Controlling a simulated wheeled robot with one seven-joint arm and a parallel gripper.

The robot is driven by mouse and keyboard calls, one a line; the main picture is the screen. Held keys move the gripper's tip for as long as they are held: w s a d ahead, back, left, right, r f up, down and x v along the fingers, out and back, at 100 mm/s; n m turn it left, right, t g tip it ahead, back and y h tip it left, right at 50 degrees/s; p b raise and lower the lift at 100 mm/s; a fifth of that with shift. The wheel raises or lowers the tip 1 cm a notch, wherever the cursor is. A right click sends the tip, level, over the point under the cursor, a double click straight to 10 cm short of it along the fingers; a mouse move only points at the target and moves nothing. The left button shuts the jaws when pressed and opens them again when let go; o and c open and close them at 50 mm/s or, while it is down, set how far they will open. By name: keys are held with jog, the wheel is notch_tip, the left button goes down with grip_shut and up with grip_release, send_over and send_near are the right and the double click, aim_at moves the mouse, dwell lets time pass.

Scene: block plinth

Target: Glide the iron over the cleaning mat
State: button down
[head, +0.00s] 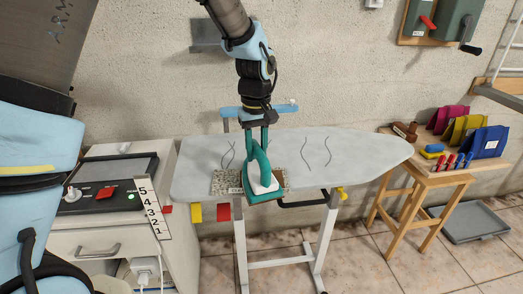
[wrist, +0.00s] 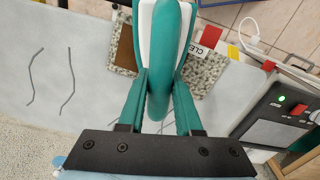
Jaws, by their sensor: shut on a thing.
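The teal and white iron (head: 262,184) is over the front part of the speckled grey cleaning mat (head: 225,180), its sole lapping past the mat's front edge. I cannot tell whether the sole touches the mat. My gripper (head: 264,150) is shut on the iron's teal handle from above. In the wrist view my gripper (wrist: 160,95) has a finger on each side of the handle of the iron (wrist: 160,30). The mat (wrist: 205,72) shows on both sides of the iron there, with a brown patch on the left and a partly hidden label on the right.
The mat lies on a pale ironing board (head: 370,155) with dark wavy lines. A white cabinet (head: 110,245) with a control panel stands at left. A wooden stool (head: 440,180) with coloured pouches and small tools stands at right. The board's right half is clear.

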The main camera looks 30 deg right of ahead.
jog(key=w+a, duration=0.5)
jog(key=a, duration=0.4)
jog(key=shift+p, duration=0.45)
dwell(0.6)
jog(key=shift+w+r, duration=0.1)
notch_tip(320, 180, up, 6)
jog(key=p, duration=0.4)
jog(key=shift+p, duration=0.3)
notch_tip(320, 180, up, 3)
jog(key=shift+f+p, duration=0.1)
jog(key=shift+p, duration=1.1)
